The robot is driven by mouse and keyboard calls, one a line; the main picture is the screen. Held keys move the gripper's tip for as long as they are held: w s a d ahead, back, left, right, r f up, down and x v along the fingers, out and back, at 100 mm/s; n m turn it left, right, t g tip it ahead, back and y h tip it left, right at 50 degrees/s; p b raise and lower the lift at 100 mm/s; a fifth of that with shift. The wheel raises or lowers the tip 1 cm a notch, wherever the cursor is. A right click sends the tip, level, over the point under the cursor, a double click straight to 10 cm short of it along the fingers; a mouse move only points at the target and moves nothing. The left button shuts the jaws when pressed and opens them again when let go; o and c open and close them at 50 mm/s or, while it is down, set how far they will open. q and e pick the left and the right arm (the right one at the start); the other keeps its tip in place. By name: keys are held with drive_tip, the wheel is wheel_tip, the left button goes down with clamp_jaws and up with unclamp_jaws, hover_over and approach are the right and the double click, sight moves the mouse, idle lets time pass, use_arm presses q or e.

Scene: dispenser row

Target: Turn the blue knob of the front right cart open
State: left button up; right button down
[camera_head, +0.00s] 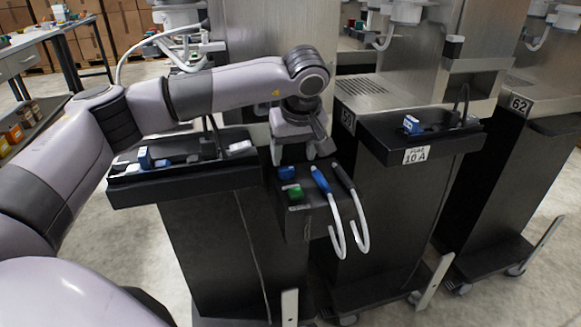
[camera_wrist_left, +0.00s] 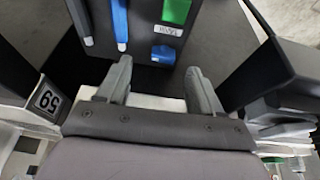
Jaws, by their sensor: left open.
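The blue knob (camera_head: 287,173) sits on a dark box (camera_head: 308,222) at the side of a cart, above a green knob (camera_head: 295,194). In the left wrist view the blue knob (camera_wrist_left: 163,54) shows between the fingertips, with the green knob (camera_wrist_left: 176,10) beyond it. My left gripper (camera_head: 294,157) points down just above the blue knob, its two fingers apart on either side. My right gripper is out of view.
Two hoses, one blue-handled (camera_head: 320,180) and one dark-handled (camera_head: 343,178), hang right of the knobs. Black trays (camera_head: 185,182) and (camera_head: 425,140) jut out on both sides. A cart numbered 62 (camera_head: 519,106) stands at the right. Grey floor is free at the front.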

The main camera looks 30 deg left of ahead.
sight(286, 169)
use_arm(q)
drive_tip(key=shift+w+a+r, duration=0.1)
drive_tip(key=shift+a+r, duration=0.1)
drive_tip(key=shift+a, duration=0.35)
drive_tip(key=shift+w+a+f+y, duration=0.1)
drive_tip(key=shift+a+f+y, duration=0.1)
drive_tip(key=shift+f+y, duration=0.1)
drive_tip(key=x, duration=0.6)
drive_tip(key=shift+f+b, duration=0.1)
drive_tip(key=shift+b, duration=0.25)
drive_tip(key=shift+d, duration=0.1)
drive_tip(key=c, duration=1.1)
drive_tip(key=shift+o, duration=0.2)
